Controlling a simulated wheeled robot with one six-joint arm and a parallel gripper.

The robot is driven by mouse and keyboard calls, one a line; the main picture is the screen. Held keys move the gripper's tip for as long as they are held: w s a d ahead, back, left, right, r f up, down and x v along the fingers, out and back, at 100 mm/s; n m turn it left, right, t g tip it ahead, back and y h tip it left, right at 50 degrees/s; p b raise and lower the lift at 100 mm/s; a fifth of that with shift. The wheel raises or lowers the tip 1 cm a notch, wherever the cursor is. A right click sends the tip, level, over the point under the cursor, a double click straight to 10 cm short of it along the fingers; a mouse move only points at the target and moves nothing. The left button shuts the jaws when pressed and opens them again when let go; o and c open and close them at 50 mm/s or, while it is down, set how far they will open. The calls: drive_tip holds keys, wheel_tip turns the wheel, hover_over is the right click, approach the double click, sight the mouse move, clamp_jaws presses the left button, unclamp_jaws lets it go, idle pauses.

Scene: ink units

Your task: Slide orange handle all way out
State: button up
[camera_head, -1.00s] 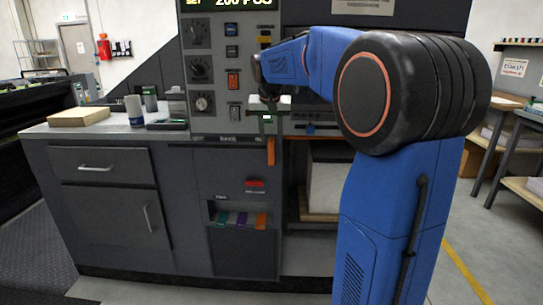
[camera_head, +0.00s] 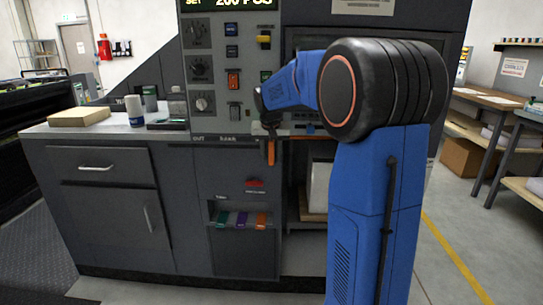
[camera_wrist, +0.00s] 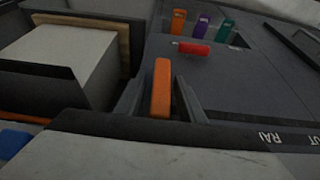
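An orange handle (camera_head: 271,152) hangs upright at the front edge of the dark machine, below the counter level. In the wrist view the orange handle (camera_wrist: 161,88) stands between the two dark fingers of my gripper (camera_wrist: 160,100). A gap shows on each side of it, so the fingers look open around it and apart from it. In the head view my gripper (camera_head: 269,126) points down just above the handle. Its fingertips are small and dark there.
Below are a red knob (camera_head: 255,183) and a bay with green (camera_head: 222,219), purple (camera_head: 242,219) and a smaller orange tab (camera_head: 261,220). An open compartment with a white block (camera_wrist: 75,65) lies beside the handle. The control panel (camera_head: 216,70) rises behind.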

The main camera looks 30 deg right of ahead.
sight(168, 152)
clamp_jaws()
drive_tip(key=w+a, duration=0.7)
drive_tip(key=a, duration=0.4)
drive_tip(key=w+a, duration=0.8)
drive_tip(key=a, duration=0.3)
drive_tip(key=w+a, duration=0.7)
drive_tip(key=a, duration=0.4)
drive_tip(key=shift+w, duration=0.15)
drive_tip(key=shift+w+a+r, duration=0.1)
drive_tip(key=shift+w+a, duration=0.05)
drive_tip(key=shift+a, duration=0.1)
unclamp_jaws()
drive_tip(key=shift+a, duration=0.1)
drive_tip(key=v, duration=1.7)
drive_tip(key=shift+r, duration=0.2)
